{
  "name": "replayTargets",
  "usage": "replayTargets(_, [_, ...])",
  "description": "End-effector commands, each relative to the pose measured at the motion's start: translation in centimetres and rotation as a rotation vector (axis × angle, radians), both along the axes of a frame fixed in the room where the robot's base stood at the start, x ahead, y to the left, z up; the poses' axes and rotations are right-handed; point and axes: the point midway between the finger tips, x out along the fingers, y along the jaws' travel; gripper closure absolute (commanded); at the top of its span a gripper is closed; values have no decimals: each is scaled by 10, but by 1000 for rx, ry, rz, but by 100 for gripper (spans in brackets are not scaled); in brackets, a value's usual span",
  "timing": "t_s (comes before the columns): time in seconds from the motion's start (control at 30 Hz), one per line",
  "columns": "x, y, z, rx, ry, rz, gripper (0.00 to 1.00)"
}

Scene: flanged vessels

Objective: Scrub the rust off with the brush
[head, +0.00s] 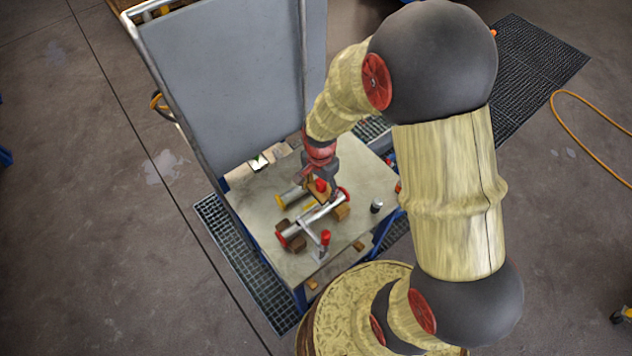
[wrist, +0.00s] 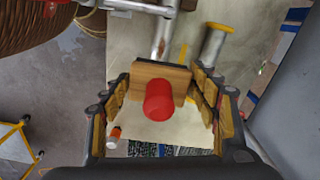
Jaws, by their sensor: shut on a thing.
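My gripper (wrist: 163,88) is shut on a brush, a wooden block (wrist: 145,76) with a round red knob (wrist: 159,99). In the head view my gripper (head: 320,177) is over the table, and the brush's red knob (head: 320,186) shows below it. A silver pipe with red end flanges (head: 312,220) lies on wooden blocks under the brush. The brush hides part of the pipe. I cannot tell whether its bristles touch the pipe.
A second pipe with yellow ends (head: 291,196) lies behind. A red-topped metal fitting (head: 325,241) stands at the front and a small dark canister (head: 376,206) at the right. A grey upright panel (head: 235,80) bounds the table's back left. The table's left front (head: 257,223) is clear.

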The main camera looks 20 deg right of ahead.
Motion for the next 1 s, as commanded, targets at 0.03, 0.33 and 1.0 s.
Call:
replayTargets(0.03, [0,0,0,1,-1,0,60])
replayTargets(0.33, [0,0,-5,-1,-2,-11,60])
replayTargets(1.0, [0,0,-72,-1,-1,-9,60])
